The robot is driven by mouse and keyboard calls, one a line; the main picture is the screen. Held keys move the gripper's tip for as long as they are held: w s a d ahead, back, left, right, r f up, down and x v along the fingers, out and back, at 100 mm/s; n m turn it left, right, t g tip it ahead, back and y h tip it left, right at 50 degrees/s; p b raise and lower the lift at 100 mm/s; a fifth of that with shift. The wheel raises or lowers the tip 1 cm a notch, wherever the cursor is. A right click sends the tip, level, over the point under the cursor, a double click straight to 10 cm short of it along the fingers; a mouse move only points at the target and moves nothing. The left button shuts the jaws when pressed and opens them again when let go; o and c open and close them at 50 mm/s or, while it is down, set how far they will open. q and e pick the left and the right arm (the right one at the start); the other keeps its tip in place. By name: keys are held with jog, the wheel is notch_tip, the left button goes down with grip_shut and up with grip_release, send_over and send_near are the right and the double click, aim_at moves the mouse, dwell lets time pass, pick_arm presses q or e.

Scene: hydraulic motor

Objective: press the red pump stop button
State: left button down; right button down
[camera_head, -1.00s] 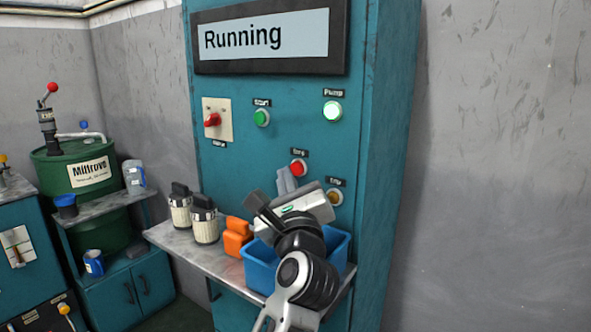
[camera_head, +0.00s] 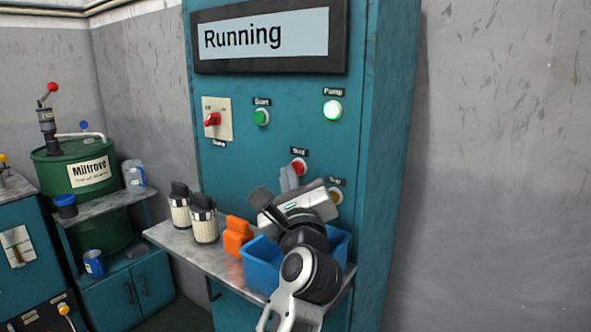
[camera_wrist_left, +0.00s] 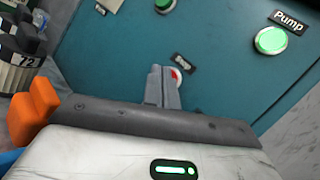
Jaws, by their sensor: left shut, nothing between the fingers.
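The red stop button (camera_head: 299,165) sits on the teal cabinet panel under a small black label. My left gripper (camera_head: 288,176) is shut and empty, with its fingertips at the button's lower left edge in the head view. The display (camera_head: 265,38) reads "Running", and the green pump lamp (camera_head: 332,110) is lit. My right gripper is not in view.
A green start button (camera_head: 262,117), a red rotary switch (camera_head: 212,119) and an amber trip lamp (camera_head: 335,195) are on the same panel. Below, a shelf (camera_head: 190,250) holds a blue bin (camera_head: 262,275), an orange object (camera_head: 236,238) and two ribbed jars (camera_head: 204,222).

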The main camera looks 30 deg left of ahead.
pick_arm(q)
jog(key=shift+w, duration=0.35)
dwell(0.7)
jog(key=shift+s, duration=0.8)
